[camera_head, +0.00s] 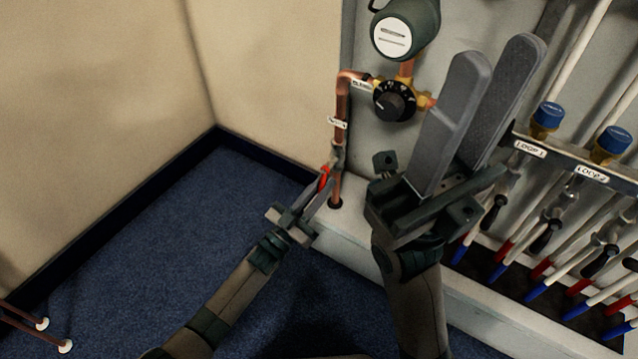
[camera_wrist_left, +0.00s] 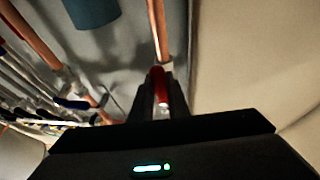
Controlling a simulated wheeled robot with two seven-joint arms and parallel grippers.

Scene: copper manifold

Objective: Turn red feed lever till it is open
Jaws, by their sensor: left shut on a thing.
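The red feed lever (camera_head: 323,180) is on the vertical copper pipe (camera_head: 341,105) at the left edge of the manifold panel, low near the white ledge. My left gripper (camera_head: 321,189) is shut on the lever. In the left wrist view the red lever (camera_wrist_left: 160,86) shows between the fingers, with the copper pipe (camera_wrist_left: 157,30) beyond it. The fingers hide part of the lever and valve, so I cannot tell its exact angle. My right gripper (camera_head: 500,58) is open and empty, raised in front of the panel.
A black dial (camera_head: 390,103) and a green round unit (camera_head: 407,30) are above the lever. Loop pipes with blue caps (camera_head: 548,114) and black handles stand at the right. A beige wall (camera_head: 265,60) is close on the left.

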